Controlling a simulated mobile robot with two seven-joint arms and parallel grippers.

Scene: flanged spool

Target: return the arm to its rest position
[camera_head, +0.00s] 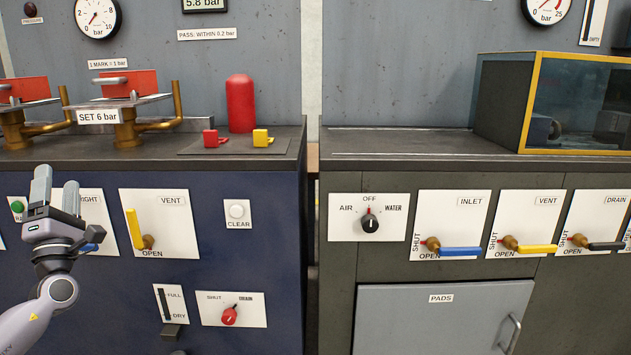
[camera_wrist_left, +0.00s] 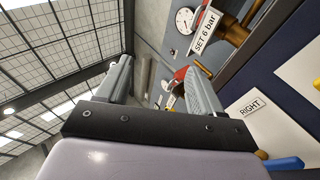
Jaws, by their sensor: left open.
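My left gripper (camera_head: 56,192) is at the left of the head view, fingers pointing up, in front of the dark blue cabinet's panel. Its jaws are open and nothing is between them. In the left wrist view the two fingers (camera_wrist_left: 158,85) also stand apart and empty. The gripper hides part of the plate marked RIGHT (camera_head: 92,205). A blue lever (camera_head: 92,247) shows right beside the gripper; whether they touch cannot be told. My right gripper is in neither view.
Right of the gripper is the VENT plate with an upright yellow lever (camera_head: 135,228). Above, the bench top holds brass fittings (camera_head: 126,130) and a red cylinder (camera_head: 241,103). A grey cabinet (camera_head: 340,262) with levers and a glazed box (camera_head: 575,100) stands right, across a narrow gap.

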